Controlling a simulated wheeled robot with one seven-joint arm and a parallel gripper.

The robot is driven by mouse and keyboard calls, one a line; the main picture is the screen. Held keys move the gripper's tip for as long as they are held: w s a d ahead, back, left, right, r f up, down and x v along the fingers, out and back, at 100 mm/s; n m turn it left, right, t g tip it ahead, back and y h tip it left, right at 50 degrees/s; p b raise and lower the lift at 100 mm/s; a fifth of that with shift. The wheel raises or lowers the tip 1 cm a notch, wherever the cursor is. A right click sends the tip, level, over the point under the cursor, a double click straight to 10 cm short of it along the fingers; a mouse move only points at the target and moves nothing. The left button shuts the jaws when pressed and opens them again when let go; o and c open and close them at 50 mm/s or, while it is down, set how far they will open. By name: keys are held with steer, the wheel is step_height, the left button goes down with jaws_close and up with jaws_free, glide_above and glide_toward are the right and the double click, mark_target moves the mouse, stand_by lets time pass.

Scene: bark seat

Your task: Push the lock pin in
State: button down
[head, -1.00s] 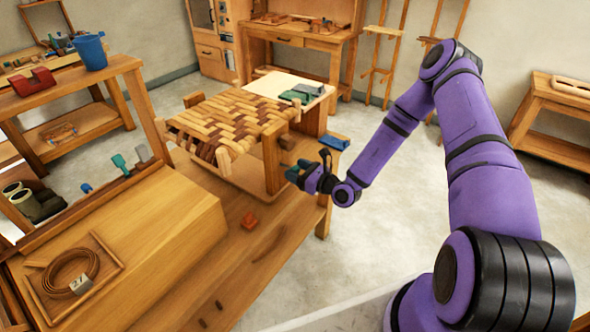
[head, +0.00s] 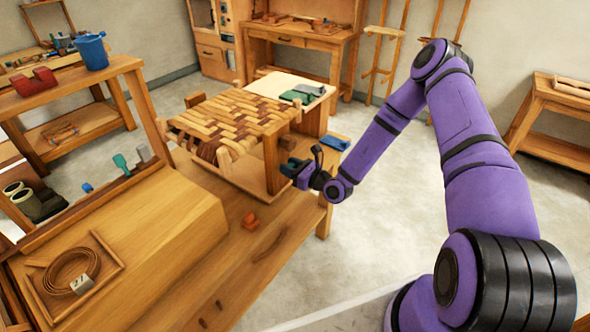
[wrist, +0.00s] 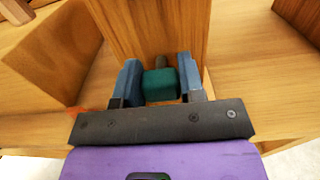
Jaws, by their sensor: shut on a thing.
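The lock pin shows in the wrist view as a green block-shaped head (wrist: 160,84) with a short grey-brown shaft at its far side. My gripper (wrist: 160,82) has its blue fingers on either side of the green head and is shut on it. The pin stands in front of a wooden post (wrist: 150,28) of the woven seat frame. In the head view my gripper (head: 290,168) is at the right side of this post. The pin is too small there to make out, and how deep it sits is unclear.
The woven seat (head: 225,122) stands on the wooden bench (head: 215,275). A small orange-red block (head: 250,221) lies in front of it. A blue item (head: 334,143) lies at the bench's right edge, behind my gripper. Open floor lies right of the bench.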

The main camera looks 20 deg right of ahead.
steer(key=shift+w+a, duration=0.15)
steer(key=shift+w, duration=0.05)
steer(key=c, duration=0.7)
jaws_free()
steer(key=shift+w, duration=0.1)
steer(key=v, duration=1)
steer(key=shift+s+d, duration=0.2)
steer(key=shift+s, duration=0.15)
